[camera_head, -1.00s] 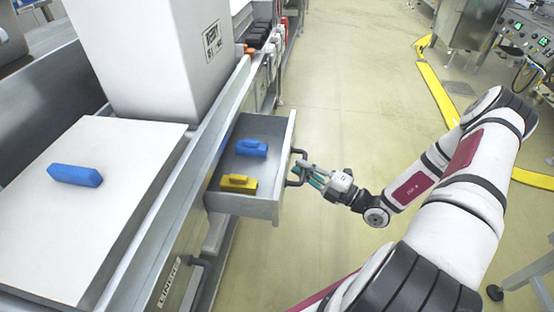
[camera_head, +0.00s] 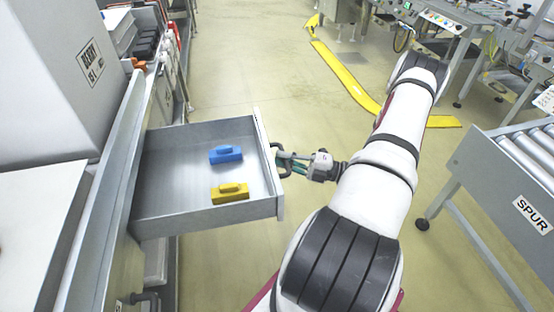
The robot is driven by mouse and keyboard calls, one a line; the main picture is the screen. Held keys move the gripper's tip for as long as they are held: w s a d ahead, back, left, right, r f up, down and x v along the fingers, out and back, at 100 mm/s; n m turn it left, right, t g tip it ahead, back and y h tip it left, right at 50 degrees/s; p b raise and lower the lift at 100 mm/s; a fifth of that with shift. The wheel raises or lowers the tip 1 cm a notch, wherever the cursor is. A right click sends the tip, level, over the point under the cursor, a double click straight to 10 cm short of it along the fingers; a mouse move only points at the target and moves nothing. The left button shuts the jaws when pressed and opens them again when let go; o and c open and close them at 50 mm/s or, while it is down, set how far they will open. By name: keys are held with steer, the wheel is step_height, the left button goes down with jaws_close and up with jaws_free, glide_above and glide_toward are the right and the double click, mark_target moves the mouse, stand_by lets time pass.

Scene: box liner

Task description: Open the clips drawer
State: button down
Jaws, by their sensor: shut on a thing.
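The clips drawer (camera_head: 165,203) is a grey metal drawer that stands well out from the bench front. A blue clip (camera_head: 226,155) and a yellow clip (camera_head: 230,193) lie on its floor, near the front panel. The dark handle (camera_head: 276,158) is on the outer face of the front panel. My gripper (camera_head: 288,159) is at the handle, reaching in from the right, with its fingers shut on it. The fingertips are small here and partly hidden by the handle.
A large grey box (camera_head: 60,85) stands on the bench at the left, beside a white panel (camera_head: 35,225). Another dark handle (camera_head: 145,298) is on the bench front below. A roller conveyor (camera_head: 510,185) stands at the right.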

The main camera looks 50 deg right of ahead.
steer(key=shift+d, duration=0.15)
steer(key=c, duration=1.6)
jaws_free()
steer(key=v, duration=1.2)
